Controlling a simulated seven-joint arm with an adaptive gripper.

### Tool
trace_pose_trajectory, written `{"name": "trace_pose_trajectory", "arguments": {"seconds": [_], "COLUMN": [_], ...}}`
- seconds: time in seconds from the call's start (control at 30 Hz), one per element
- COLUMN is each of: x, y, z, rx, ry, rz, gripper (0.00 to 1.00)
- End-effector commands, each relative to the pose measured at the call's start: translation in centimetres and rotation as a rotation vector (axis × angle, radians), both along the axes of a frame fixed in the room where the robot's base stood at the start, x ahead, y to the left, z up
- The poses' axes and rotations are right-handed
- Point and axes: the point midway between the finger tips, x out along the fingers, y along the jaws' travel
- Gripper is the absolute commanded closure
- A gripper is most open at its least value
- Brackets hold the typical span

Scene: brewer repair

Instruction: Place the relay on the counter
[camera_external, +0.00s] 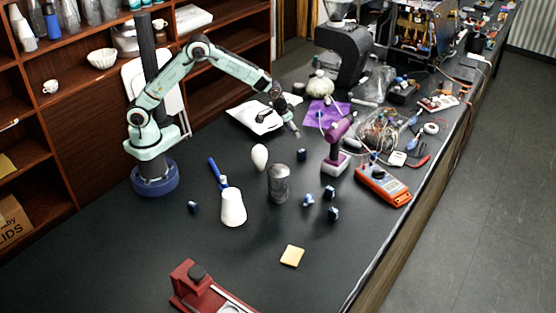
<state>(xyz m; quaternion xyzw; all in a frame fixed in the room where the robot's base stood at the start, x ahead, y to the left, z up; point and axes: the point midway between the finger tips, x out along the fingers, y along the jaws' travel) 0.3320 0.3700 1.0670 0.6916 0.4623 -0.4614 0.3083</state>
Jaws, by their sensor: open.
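My gripper (293,129) is open. It hangs low over the middle of the dark counter (120,255), beside a white tray-like item (258,117) and left of a purple cloth (325,116). I see nothing clearly held between its fingers, but they are small in this view. I cannot tell for certain which thing is the relay. Several small dark blue pieces lie on the counter, one near the gripper (301,155), one at the left (193,207) and others nearer the right edge (334,214).
An orange multimeter (383,186) and tangled wires (380,130) crowd the right edge. An opened machine (420,28) stands far back. The front left is clear.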

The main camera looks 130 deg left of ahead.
Motion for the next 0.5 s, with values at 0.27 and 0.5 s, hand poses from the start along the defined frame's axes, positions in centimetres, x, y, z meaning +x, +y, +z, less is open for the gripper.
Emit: {"name": "trace_pose_trajectory", "arguments": {"seconds": [0.27, 0.5], "x": [0.0, 0.5], "y": [-0.3, -11.1], "z": [0.4, 6.8], "rx": [-0.001, -0.064], "ry": [0.001, 0.055], "rz": [-0.004, -0.234], "gripper": [0.51, 0.51]}}
